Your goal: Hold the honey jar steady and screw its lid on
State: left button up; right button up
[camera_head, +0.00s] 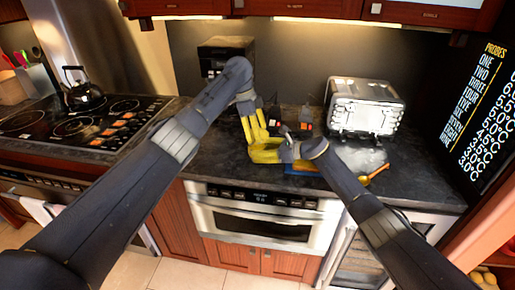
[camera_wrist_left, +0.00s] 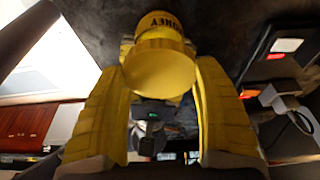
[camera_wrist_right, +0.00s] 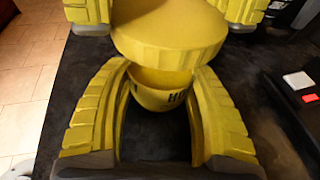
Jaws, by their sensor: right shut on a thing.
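The yellow honey jar (camera_wrist_right: 160,95), with dark lettering, stands between the fingers of my right gripper (camera_wrist_right: 160,100), which is shut on it. The round yellow lid (camera_wrist_right: 168,35) is at the jar's mouth; I cannot tell whether it is seated. The fingers of my left gripper (camera_wrist_left: 160,80) lie on both sides of the lid (camera_wrist_left: 160,70), at its edge; whether they press on it is unclear. The jar's lettering (camera_wrist_left: 163,20) appears upside down in the left wrist view. In the head view my left gripper (camera_head: 255,128) comes from above, and my right gripper (camera_head: 265,150) from the right.
A silver toaster-like appliance (camera_head: 365,108) stands at the right of the dark counter (camera_head: 225,160). A dark box (camera_head: 226,55) stands at the back. Small dark objects with red and white parts (camera_head: 305,125) lie behind the grippers. A stovetop (camera_head: 80,122) with a kettle (camera_head: 85,90) is at left.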

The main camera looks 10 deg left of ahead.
pick_arm(q)
jog(key=o, duration=0.4)
jog(key=shift+r, duration=2.5)
